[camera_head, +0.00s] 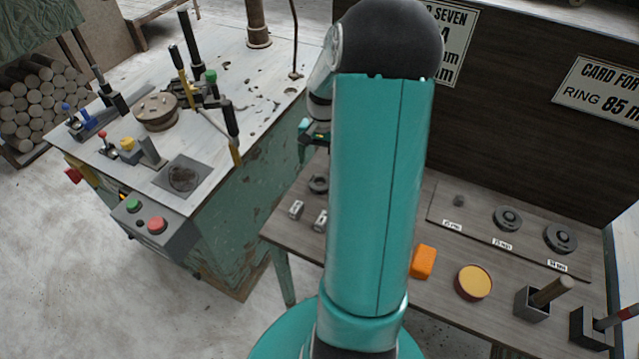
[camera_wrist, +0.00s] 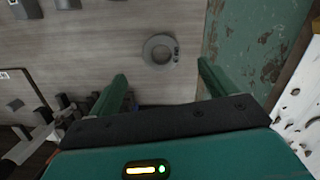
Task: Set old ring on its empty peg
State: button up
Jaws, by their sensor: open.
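A loose dark grey ring (camera_head: 318,184) lies flat at the left end of the bench, partly hidden by my arm. It also shows in the wrist view (camera_wrist: 147,51), with a small dark part at its right side. My gripper (camera_wrist: 163,78) is open and empty; the ring lies beyond the fingertips, roughly between their lines. In the head view only a teal bit of the gripper shows beside my arm. The peg board (camera_head: 480,228) has a short bare peg (camera_head: 459,200) at its left. A middle ring (camera_head: 507,218) and a right ring (camera_head: 560,238) sit on it.
Two small grey blocks (camera_head: 296,209) stand near the loose ring. An orange block (camera_head: 423,262), a yellow-topped round tin (camera_head: 473,283) and tool holders (camera_head: 532,302) line the bench front. A green machine table (camera_head: 230,190) stands at left, beyond a gap.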

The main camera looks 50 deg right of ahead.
aim_at(320, 177)
jog(key=f, duration=0.7)
jog(key=shift+a+f, duration=0.25)
jog(key=shift+f, duration=0.15)
jog(key=c, duration=1.4)
jog(key=shift+c, duration=0.2)
jog(key=shift+r, duration=0.15)
jog(key=shift+r, duration=0.5)
notch_tip(320, 177, up, 2)
jog(key=shift+s+a+r, duration=0.1)
jog(key=shift+r, duration=0.1)
jog(key=s+a+r, duration=0.8)
jog(key=a+r, duration=0.1)
jog(key=a, duration=0.2)
